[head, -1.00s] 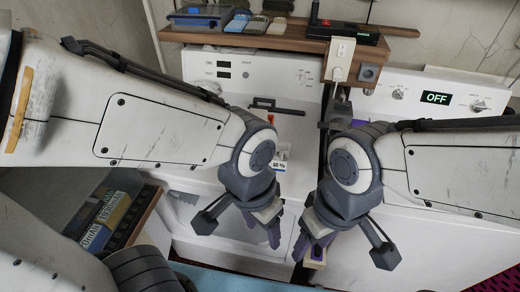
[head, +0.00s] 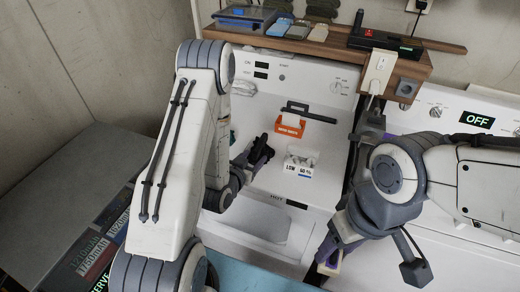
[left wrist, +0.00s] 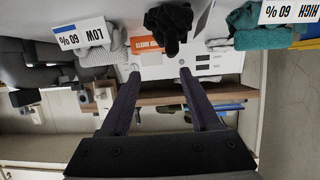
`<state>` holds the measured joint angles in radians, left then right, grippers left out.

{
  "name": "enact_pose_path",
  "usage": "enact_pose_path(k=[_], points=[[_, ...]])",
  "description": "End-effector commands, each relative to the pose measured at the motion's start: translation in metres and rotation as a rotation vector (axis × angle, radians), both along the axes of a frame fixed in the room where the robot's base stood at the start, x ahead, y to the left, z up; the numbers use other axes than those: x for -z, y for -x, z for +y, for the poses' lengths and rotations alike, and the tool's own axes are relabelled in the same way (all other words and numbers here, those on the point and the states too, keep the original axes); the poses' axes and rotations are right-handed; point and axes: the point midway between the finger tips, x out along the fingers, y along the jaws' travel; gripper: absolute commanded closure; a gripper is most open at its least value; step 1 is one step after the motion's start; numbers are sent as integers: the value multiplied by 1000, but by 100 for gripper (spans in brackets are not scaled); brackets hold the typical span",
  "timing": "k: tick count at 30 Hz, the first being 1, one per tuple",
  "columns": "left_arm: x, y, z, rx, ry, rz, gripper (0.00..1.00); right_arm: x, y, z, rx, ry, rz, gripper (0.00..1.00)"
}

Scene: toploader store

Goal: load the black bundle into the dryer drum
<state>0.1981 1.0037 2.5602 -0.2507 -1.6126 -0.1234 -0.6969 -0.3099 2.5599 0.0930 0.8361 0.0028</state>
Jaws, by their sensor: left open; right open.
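The black bundle (left wrist: 168,27) is a dark, crumpled cloth on the left white machine (head: 262,195). In the left wrist view it lies just beyond the fingertips, roughly in line with the gap. My left gripper (head: 256,160) is open and points down at it; its two dark fingers (left wrist: 158,76) have nothing between them. In the head view the bundle is mostly lost against the gripper. My right gripper (head: 332,252) is open and empty, low over the gap between the machines. I cannot make out a drum opening; the right white machine (head: 460,155) has an "OFF" display.
An orange box (head: 290,124), a "LOW 60 %" card (head: 299,168), a teal cloth (left wrist: 265,38) and a grey cloth (left wrist: 98,55) lie around the bundle. A grey surface (head: 70,190) stands left.

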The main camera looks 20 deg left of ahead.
Motion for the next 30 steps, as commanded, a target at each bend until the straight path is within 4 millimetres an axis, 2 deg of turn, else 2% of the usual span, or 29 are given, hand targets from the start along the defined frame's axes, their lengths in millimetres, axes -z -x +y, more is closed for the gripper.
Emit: enact_pose_path(k=[4,9,12,20,26,30], points=[[0,3,13,-37,14,-56,38,1,0,0,0,0,0,43],[9,-20,13,-39,15,-75,38,21,0,0,0,0,0,43],[7,-33,13,-40,16,-69,38,7,0,0,0,0,0,43],[14,-51,13,-41,17,-65,38,-2,0,0,0,0,0,43],[22,-74,16,-41,18,-66,38,-21,0,0,-2,0,0,43],[28,-89,15,-41,16,-68,38,-25,0,0,-4,0,0,43]])
